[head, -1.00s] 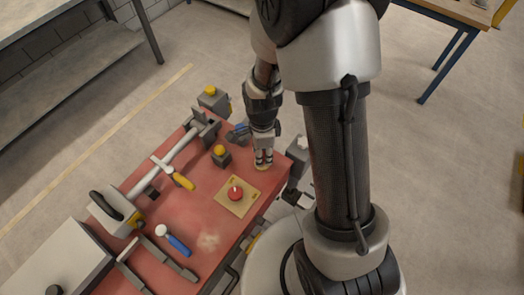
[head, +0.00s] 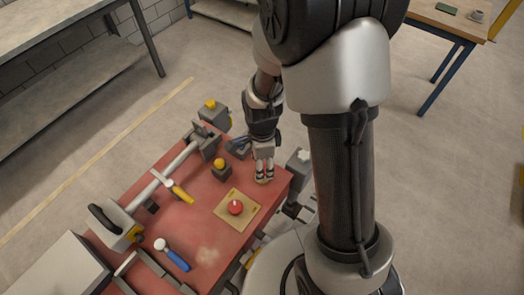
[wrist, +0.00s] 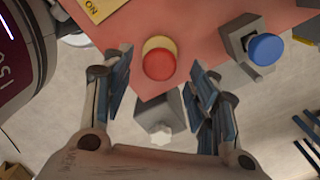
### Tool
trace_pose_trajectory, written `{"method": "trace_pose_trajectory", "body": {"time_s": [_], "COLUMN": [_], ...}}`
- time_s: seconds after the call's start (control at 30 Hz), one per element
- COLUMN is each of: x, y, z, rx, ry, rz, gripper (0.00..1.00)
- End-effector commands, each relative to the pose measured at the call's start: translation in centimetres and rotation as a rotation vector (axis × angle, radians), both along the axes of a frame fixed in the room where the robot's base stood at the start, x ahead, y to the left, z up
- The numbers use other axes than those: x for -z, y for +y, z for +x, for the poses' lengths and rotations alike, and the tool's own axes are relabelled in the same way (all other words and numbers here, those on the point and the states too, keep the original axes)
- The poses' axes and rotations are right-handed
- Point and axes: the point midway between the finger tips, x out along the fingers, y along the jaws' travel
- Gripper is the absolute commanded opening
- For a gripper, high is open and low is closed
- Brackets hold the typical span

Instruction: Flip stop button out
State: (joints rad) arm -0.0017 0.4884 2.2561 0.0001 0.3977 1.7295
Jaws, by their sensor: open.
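The stop button is a red round cap (wrist: 159,64) on a pale yellow collar near the bench corner in the wrist view. My gripper (head: 264,176) is open and points down over that corner in the head view. In the wrist view its two fingers stand apart to the left and right of the red cap, with gaps on both sides. I cannot tell whether the fingertips reach down to the cap's height. In the head view the fingers mostly hide the button.
A yellow plate (head: 251,216) with a red rotary knob (head: 235,207) lies on the red bench (head: 205,215). A box with a yellow button (head: 220,164) stands behind. A blue button (wrist: 266,49) on a grey box is to the right in the wrist view.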

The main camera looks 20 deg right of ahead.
Motion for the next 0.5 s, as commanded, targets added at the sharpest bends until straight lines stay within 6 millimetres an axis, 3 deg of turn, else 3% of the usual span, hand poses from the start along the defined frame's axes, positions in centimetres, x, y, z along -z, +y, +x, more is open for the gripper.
{"method": "trace_pose_trajectory", "body": {"time_s": [0.3, 0.5], "x": [-6.9, -9.6], "y": [0.0, 0.0], "z": [0.2, 0.1], "rx": [0.000, 0.000], "ry": [-0.008, -0.004], "rz": [0.000, 0.000], "gripper": [0.54, 0.54]}}
